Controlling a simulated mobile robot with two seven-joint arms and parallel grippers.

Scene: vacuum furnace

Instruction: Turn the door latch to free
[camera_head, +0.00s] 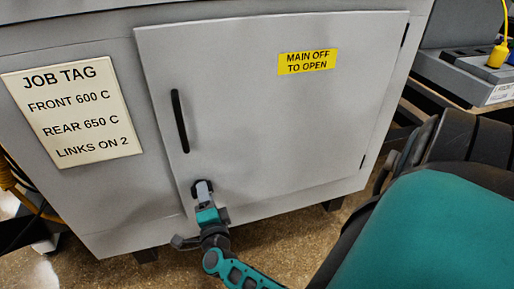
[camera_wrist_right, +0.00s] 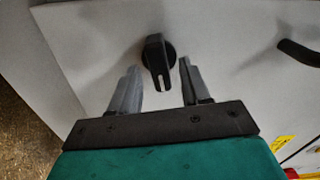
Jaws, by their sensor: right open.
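The door latch is a black knob (camera_wrist_right: 155,52) with a raised grip and a white mark, low on the grey cabinet door (camera_head: 270,120). In the head view the latch (camera_head: 199,184) is mostly hidden behind my right gripper (camera_head: 204,190). In the wrist view my right gripper (camera_wrist_right: 159,75) is open, with its two grey fingers on either side of the knob's lower end and gaps showing on both sides. I cannot tell how deep the fingertips reach. The door looks closed. My left gripper is not in view.
A black bar handle (camera_head: 180,121) stands on the door above the latch. A yellow "MAIN OFF TO OPEN" label (camera_head: 307,61) is at the door's top. A job tag (camera_head: 73,110) is on the panel at left. A grey unit with a yellow plug (camera_head: 497,56) stands at right.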

